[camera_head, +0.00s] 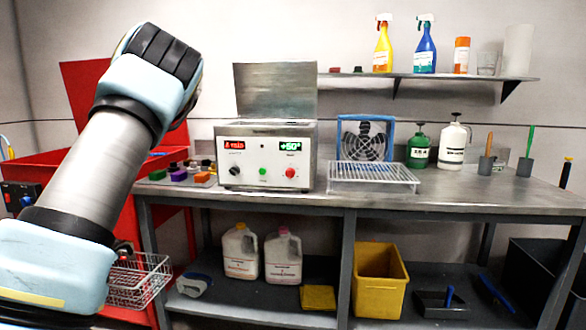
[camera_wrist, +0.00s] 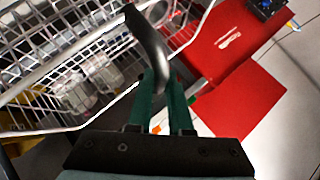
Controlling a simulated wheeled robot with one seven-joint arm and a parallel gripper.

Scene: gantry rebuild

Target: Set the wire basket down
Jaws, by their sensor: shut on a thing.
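The wire basket (camera_head: 145,278) hangs low at the left, beside the bench's left end, partly hidden by my arm. In the wrist view its wire mesh and rim (camera_wrist: 62,58) fill the upper left. My gripper (camera_wrist: 167,92) has its green fingers shut on the basket's curved black handle (camera_wrist: 150,45). The basket is tilted in the wrist view. In the head view my gripper is mostly hidden behind my arm. I cannot tell whether the basket's bottom touches anything.
The metal bench (camera_head: 455,195) holds a heated bath with its lid up (camera_head: 265,155), a wire rack (camera_head: 375,177) and a fan (camera_head: 365,140). A red tub (camera_head: 40,165) stands at left. The lower shelf (camera_head: 235,308) has jugs and a yellow bin (camera_head: 380,285). Bare benchtop shows right of the rack.

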